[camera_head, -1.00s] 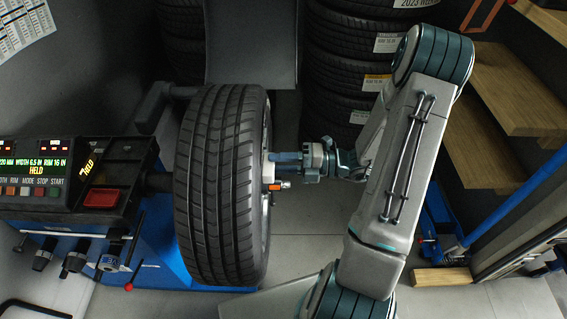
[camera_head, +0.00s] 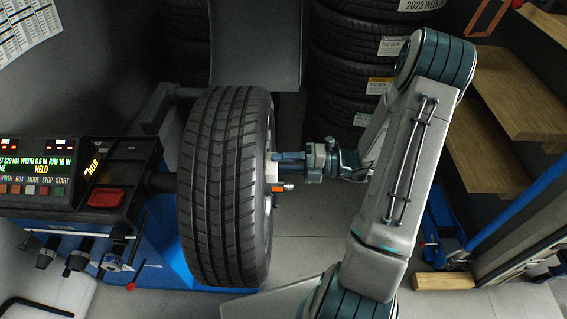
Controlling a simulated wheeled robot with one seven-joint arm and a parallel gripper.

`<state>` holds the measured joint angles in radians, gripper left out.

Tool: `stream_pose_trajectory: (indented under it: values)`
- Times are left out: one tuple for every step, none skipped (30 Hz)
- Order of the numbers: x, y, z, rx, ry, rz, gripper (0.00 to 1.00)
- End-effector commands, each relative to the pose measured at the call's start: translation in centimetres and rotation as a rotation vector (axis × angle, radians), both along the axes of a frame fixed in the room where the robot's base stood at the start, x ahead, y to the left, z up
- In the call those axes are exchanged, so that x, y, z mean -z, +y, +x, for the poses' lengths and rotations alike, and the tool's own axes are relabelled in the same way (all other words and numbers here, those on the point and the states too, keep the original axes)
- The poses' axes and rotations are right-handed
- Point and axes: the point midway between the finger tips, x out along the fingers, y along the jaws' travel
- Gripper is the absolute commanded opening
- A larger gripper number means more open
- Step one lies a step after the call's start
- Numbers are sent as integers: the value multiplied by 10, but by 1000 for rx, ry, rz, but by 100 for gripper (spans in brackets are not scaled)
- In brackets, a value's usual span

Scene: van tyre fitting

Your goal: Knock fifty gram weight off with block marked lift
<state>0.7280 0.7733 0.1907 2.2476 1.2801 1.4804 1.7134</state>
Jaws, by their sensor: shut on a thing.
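My gripper (camera_head: 297,158) reaches in from the right, close to the outer side of the wheel. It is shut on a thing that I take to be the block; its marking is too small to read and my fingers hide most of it. The wheel (camera_head: 228,190) stands upright on the balancing machine, tread towards me. A small orange and grey piece (camera_head: 281,187) sits at the wheel's outer side, just below and left of my gripper; I cannot tell if it is the weight. No fifty gram marking can be read.
The balancing machine's panel (camera_head: 37,178) reads HELD at the left, with tools (camera_head: 75,257) hanging below. Stacked tyres (camera_head: 345,70) stand behind. Wooden shelves (camera_head: 510,95) and a blue pole (camera_head: 515,205) are at the right. A wood block (camera_head: 443,281) lies on the floor.

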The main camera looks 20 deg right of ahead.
Motion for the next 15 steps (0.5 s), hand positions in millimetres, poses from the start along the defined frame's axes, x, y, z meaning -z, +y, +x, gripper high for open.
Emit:
stream_pose_trajectory:
  values:
    - [-1,0,2,1,-1,1,5]
    - [-1,0,2,1,-1,1,5]
    - [0,0,3,1,-1,0,5]
    - [0,-1,3,1,-1,0,5]
    - [0,-1,4,1,-1,0,5]
    - [0,-1,4,1,-1,0,5]
    - [0,-1,4,1,-1,0,5]
    - [0,-1,5,1,-1,0,5]
    - [0,-1,5,1,0,0,5]
    - [0,-1,6,1,0,0,5]
    - [0,-2,6,1,0,0,5]
    - [0,-2,7,1,0,0,5]
    - [0,-2,7,1,0,0,5]
    - [0,-2,8,1,0,0,5]
    - [0,-2,8,1,0,0,5]
